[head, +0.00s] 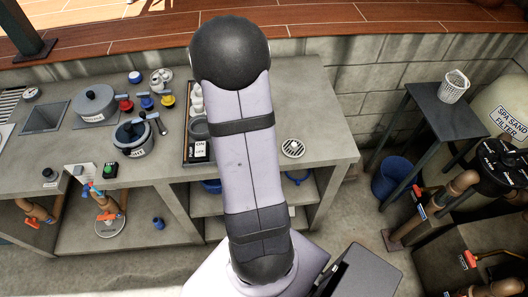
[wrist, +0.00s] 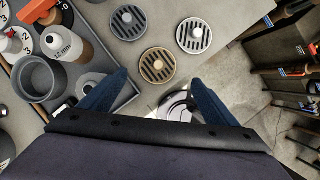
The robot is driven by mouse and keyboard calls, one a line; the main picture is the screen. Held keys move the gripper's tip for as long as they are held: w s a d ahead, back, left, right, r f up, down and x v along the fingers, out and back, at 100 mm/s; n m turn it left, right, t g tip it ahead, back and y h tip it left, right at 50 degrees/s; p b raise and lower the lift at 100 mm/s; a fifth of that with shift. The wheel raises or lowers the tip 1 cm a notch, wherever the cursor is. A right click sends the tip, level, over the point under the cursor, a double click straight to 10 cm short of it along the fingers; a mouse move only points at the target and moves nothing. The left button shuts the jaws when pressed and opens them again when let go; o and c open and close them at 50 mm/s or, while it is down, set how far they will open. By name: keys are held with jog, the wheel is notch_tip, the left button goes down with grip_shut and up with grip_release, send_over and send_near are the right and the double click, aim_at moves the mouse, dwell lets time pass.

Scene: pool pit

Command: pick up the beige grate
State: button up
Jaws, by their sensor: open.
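The beige grate (wrist: 158,66) is a round, slotted tan disc lying flat on the grey counter near its edge, at the upper middle of the wrist view. My gripper (wrist: 160,79) shows as two blue fingers spread wide, open and empty. The grate appears just beyond the fingertips, between their lines, and is not held. In the head view my arm covers the gripper, and I cannot make out the beige grate there.
A grey grate (wrist: 128,22) and a pale grate with a knob (wrist: 193,36) lie close by; a pale grate also shows in the head view (head: 293,148). A dark tray (wrist: 62,112) with containers is at left. The counter ends at right, above the floor.

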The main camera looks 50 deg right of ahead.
jog(key=shift+f, duration=0.1)
jog(key=shift+d+f, duration=0.3)
jog(key=shift+f, duration=0.35)
jog(key=shift+w+b+x, duration=0.1)
jog(key=shift+b+x, duration=0.35)
jog(key=shift+x, duration=1)
jog(key=shift+w+b+x, duration=0.15)
jog(key=shift+b+x, duration=0.25)
jog(key=shift+x, duration=1.05)
jog(key=c, duration=1.1)
